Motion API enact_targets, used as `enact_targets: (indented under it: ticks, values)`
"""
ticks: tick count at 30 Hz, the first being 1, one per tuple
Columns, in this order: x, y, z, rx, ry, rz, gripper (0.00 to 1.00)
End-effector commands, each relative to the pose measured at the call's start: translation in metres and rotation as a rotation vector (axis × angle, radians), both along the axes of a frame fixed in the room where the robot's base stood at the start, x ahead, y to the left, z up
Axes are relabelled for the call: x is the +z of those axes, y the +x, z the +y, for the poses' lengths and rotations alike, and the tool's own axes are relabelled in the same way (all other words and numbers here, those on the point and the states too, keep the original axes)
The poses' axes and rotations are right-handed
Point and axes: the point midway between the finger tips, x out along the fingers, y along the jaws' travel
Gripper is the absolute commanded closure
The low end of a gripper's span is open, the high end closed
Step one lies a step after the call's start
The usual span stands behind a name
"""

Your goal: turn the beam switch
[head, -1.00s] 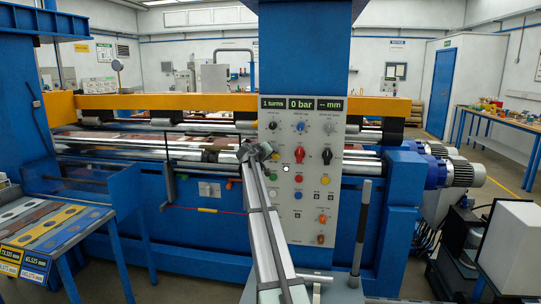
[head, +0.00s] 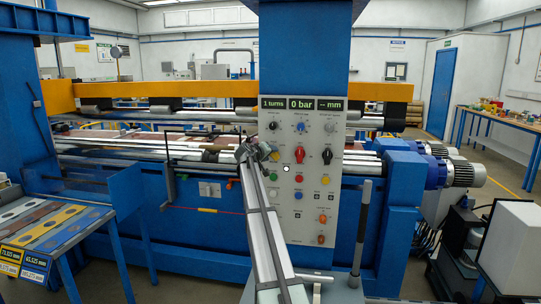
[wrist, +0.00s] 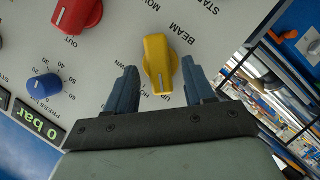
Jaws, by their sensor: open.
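The beam switch is a yellow knob (wrist: 158,62) under the label BEAM in the wrist view. One of its ends lies close to the word UP. In the head view the yellow knob (head: 275,156) shows just right of my gripper, on the grey control panel (head: 308,225). My gripper (wrist: 159,76) is open, with one dark blue finger on each side of the knob's near end. Gaps show between the fingers and the knob, and it holds nothing. In the head view my gripper (head: 260,151) is at the panel's left edge.
A red knob (wrist: 78,14) and a blue knob (wrist: 43,87) are near the switch on the panel. In the head view a black knob (head: 327,156) is farther right. The long yellow beam (head: 165,90) of the machine runs behind the panel.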

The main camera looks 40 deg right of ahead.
Motion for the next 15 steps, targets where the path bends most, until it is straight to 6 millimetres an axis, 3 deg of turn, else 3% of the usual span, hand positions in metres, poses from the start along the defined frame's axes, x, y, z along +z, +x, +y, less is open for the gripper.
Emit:
enact_targets:
  ticks: [15]
  values:
    - [0.025, -0.046, 0.082, 0.002, -0.001, -0.001, 0.47]
